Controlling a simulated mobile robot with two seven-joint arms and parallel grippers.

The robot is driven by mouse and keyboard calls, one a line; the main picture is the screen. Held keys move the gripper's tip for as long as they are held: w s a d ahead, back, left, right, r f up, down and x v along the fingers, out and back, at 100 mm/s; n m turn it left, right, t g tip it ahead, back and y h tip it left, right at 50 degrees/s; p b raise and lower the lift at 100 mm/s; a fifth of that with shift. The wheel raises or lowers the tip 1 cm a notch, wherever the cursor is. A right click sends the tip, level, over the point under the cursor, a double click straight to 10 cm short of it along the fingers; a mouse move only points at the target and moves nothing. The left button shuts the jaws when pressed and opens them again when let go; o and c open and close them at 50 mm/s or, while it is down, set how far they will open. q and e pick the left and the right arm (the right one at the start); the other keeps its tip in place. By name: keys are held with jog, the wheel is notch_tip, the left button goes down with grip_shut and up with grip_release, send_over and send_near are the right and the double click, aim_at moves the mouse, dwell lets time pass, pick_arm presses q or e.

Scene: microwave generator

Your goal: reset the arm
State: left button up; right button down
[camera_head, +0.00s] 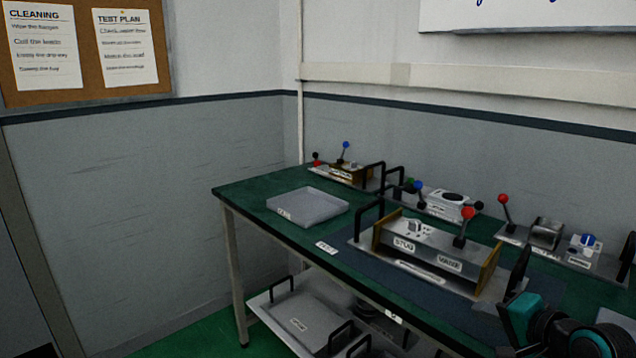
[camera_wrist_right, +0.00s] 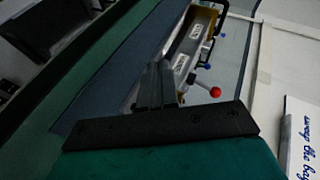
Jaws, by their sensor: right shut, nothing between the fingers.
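My right gripper (camera_head: 518,268) comes in at the lower right in the head view, with its teal wrist below the black fingers. It is over the front right part of the green bench (camera_head: 262,217), beside the labelled metal fixture (camera_head: 425,252). In the right wrist view my right gripper (camera_wrist_right: 158,78) has its fingers together, with nothing held. The fixture (camera_wrist_right: 186,58) shows just beyond the fingers there, and its red-ball lever (camera_wrist_right: 213,91) stands to their right. Whether the fingers touch the fixture cannot be told. My left gripper is not in view.
A grey tray (camera_head: 306,209) lies at the bench's left end, with bare green surface around it. Several lever fixtures line the back, including one with a red-ball lever (camera_head: 503,198). A lower shelf (camera_head: 268,303) holds more plates with black handles.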

jog(key=s+a+f+n+g, duration=0.3)
jog(key=s+a+f+n, duration=0.2)
jog(key=s+a+f, duration=0.3)
jog(key=s+a+f+n+g+h, duration=0.2)
jog(key=s+n+g, duration=0.15)
jog(key=s, duration=0.75)
jog(key=s+a+f+n+g+h, duration=0.15)
jog(key=s+n, duration=0.35)
jog(key=s, duration=0.6)
jog(key=w+a+f+t+y, duration=0.1)
jog(key=w+a+f+t, duration=0.1)
jog(key=w+f+t, duration=0.4)
notch_tip(320, 180, down, 3)
jog(key=shift+w+a+t+y, duration=0.15)
jog(key=shift+w+t+y, duration=0.2)
jog(key=shift+w, duration=0.55)
